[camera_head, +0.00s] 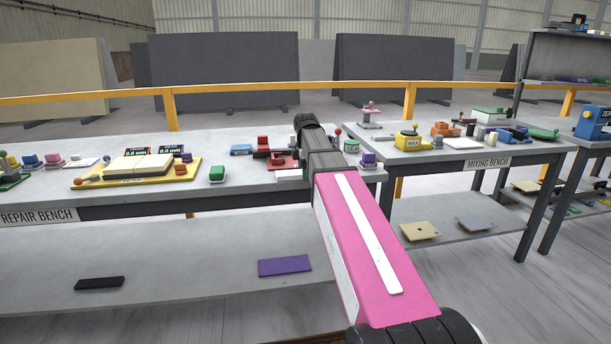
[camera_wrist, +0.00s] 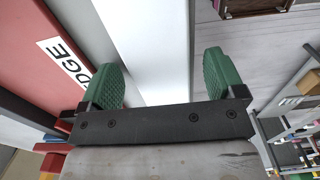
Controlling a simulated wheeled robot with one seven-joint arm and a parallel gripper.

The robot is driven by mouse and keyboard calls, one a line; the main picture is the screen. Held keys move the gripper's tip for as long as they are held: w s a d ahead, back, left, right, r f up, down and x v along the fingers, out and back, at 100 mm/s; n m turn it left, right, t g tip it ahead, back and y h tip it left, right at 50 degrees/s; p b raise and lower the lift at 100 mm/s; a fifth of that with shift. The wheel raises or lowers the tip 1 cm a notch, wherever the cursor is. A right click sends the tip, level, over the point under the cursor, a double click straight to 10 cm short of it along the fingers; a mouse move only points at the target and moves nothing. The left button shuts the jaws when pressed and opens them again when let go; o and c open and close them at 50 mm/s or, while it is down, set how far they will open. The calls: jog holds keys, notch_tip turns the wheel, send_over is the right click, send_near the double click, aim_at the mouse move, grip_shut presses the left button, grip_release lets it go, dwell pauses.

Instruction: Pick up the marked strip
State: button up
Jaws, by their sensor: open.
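No piece in the head view can be told for sure as the marked strip. My gripper (camera_wrist: 163,76) shows in the wrist view with its two green ribbed fingers wide apart. A pale, flat surface with a long straight edge passes beyond and between the fingers; I cannot tell what it belongs to or whether it touches them. Nothing is visibly gripped. In the head view my pink arm reaches over the right end of the repair bench (camera_head: 60,216), and the fingers cannot be made out there.
A yellow tray (camera_head: 188,180) with two beige slabs stands on the repair bench among several small coloured items. A black piece (camera_head: 99,283) and a purple slab (camera_head: 285,266) lie on the lower shelf. The mixing bench (camera_head: 440,157) is to the right. A red surface (camera_wrist: 28,50) lettered "DGE" is left of the fingers.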

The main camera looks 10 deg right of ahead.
jog(key=c, duration=1.3)
jog(key=shift+r, duration=0.1)
